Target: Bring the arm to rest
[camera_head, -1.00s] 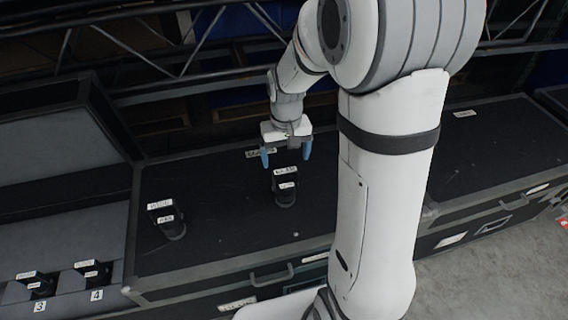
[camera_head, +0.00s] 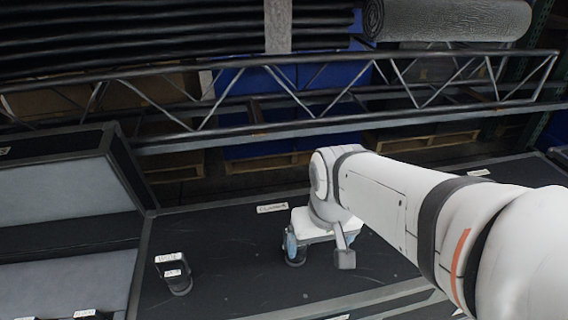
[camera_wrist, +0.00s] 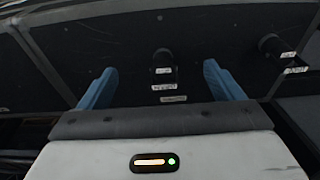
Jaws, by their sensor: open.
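My gripper (camera_head: 318,248) is low over the dark case top in the head view, partly hidden by my own wrist. One blue finger shows there. In the wrist view my gripper (camera_wrist: 159,67) has its two blue fingers wide apart, with nothing held. A black labelled device (camera_wrist: 162,58) stands beyond and between them. In the head view this device (camera_head: 296,260) is mostly hidden behind my gripper. A second black labelled device (camera_head: 174,274) stands to the left on the case top, and shows at upper right in the wrist view (camera_wrist: 272,46).
The dark case top (camera_head: 225,265) is largely bare between the two devices. An open case with a grey lid (camera_head: 65,192) stands at left. A metal truss (camera_head: 330,125) crosses behind, before blue totes (camera_head: 255,92) on pallets. A white label (camera_head: 272,208) lies near the back edge.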

